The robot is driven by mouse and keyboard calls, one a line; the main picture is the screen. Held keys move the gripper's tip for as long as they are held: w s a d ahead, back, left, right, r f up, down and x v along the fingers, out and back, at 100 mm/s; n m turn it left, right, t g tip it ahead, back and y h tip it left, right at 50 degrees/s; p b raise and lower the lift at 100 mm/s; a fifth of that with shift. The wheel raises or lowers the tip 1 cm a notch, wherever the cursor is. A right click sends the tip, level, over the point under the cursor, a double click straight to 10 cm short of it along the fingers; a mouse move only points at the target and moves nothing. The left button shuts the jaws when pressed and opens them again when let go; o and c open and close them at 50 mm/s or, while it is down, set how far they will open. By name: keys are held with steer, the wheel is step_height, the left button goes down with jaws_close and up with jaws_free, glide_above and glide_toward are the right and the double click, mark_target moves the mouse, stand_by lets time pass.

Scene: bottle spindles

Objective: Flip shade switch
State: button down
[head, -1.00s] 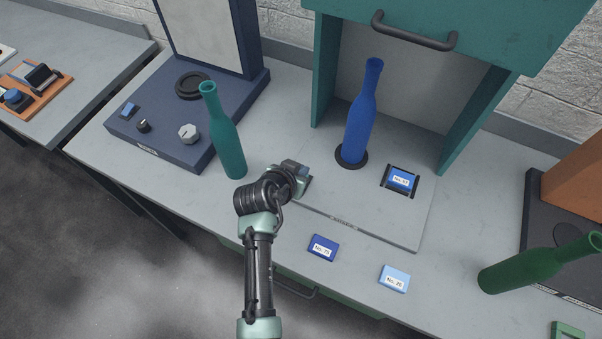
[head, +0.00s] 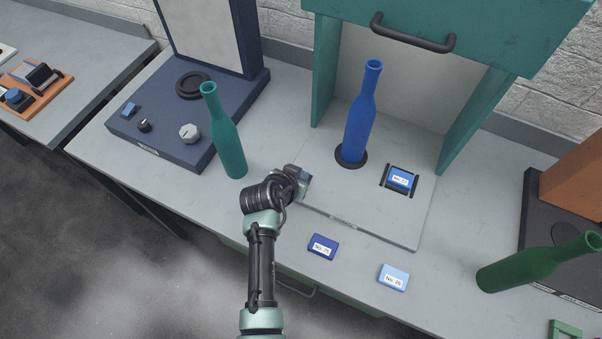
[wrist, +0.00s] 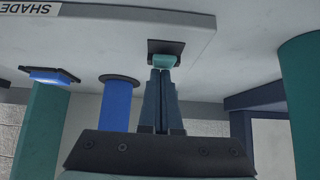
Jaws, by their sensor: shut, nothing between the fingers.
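The shade switch (wrist: 163,57), a teal piece on a dark square base, shows in the wrist view near the edge of the light grey plate (head: 350,208). The word SHADE (wrist: 30,8) is printed on that plate's edge. My gripper (wrist: 162,73) is shut and empty, with its fingertips right at the teal piece; whether they touch it I cannot tell. In the head view my gripper (head: 303,178) is over the plate's left corner and hides the switch. A blue bottle (head: 360,115) stands on a black disc (head: 340,160) on the plate, under the teal hood (head: 465,125).
A teal bottle (head: 226,135) stands close to my gripper's left, beside a navy station (head: 190,150). A blue tile (head: 400,178) sits in a plate slot. Two loose tiles (head: 323,246) (head: 393,277) lie in front.

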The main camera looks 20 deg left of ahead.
steer(key=shift+w, duration=0.2)
steer(key=shift+w+d+r+b, duration=0.1)
steer(key=shift+w+b, duration=0.25)
steer(key=shift+w, duration=0.2)
steer(key=shift+r, duration=0.1)
steer(key=shift+w+r, duration=0.1)
steer(key=shift+r, duration=0.1)
steer(key=r+p, duration=0.1)
steer(key=r, duration=0.1)
steer(key=w+r+p, duration=0.1)
steer(key=r+p, duration=0.1)
steer(key=shift+d, duration=0.1)
steer(key=b+v, duration=0.1)
steer(key=v, duration=0.8)
steer(key=shift+w+r, duration=0.15)
steer(key=shift+r, duration=0.45)
